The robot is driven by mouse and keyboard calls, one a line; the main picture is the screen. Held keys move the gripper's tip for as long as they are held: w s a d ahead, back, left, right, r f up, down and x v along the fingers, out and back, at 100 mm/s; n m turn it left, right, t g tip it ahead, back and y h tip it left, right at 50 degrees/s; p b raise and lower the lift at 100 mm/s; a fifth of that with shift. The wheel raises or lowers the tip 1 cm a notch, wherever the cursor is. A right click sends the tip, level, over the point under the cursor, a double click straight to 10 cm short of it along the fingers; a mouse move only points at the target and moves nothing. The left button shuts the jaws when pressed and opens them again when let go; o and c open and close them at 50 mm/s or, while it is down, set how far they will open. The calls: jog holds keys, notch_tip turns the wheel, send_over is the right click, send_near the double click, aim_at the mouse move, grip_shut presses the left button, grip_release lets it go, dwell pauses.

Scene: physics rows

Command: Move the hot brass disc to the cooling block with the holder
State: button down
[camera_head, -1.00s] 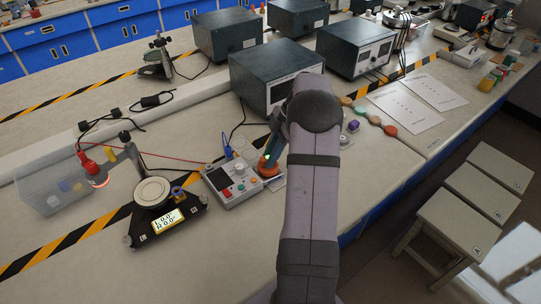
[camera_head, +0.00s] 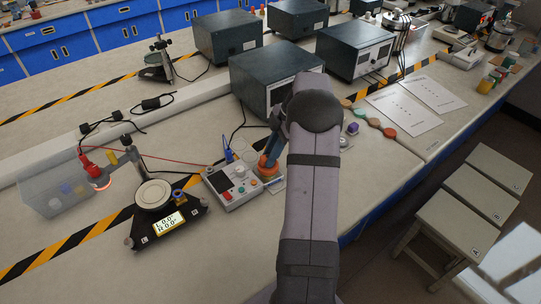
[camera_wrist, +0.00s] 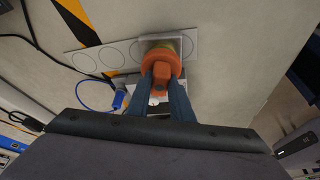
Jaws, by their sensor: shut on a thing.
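An orange round holder (camera_head: 266,164) with a raised knob is in my gripper (camera_head: 271,150), beside the control box. In the wrist view, the two blue-grey fingers of my gripper (camera_wrist: 161,82) are shut on the knob of the orange holder (camera_wrist: 161,58). A yellowish rim, perhaps the brass disc (camera_wrist: 164,43), shows partly behind the holder, above a pale plate. Most of it is hidden by the holder, and I cannot tell whether it touches the plate. I cannot clearly identify the cooling block.
A control box (camera_head: 231,184) with a red button stands close left of the holder. A circle-marked strip (camera_wrist: 84,62) lies alongside. A balance-like instrument (camera_head: 155,195) and clear bin (camera_head: 48,199) stand left. A dark power unit (camera_head: 270,85) is behind. Coloured discs (camera_head: 374,122) lie right.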

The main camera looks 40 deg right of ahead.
jog(key=shift+r+p, duration=1.6)
jog(key=shift+r, duration=1)
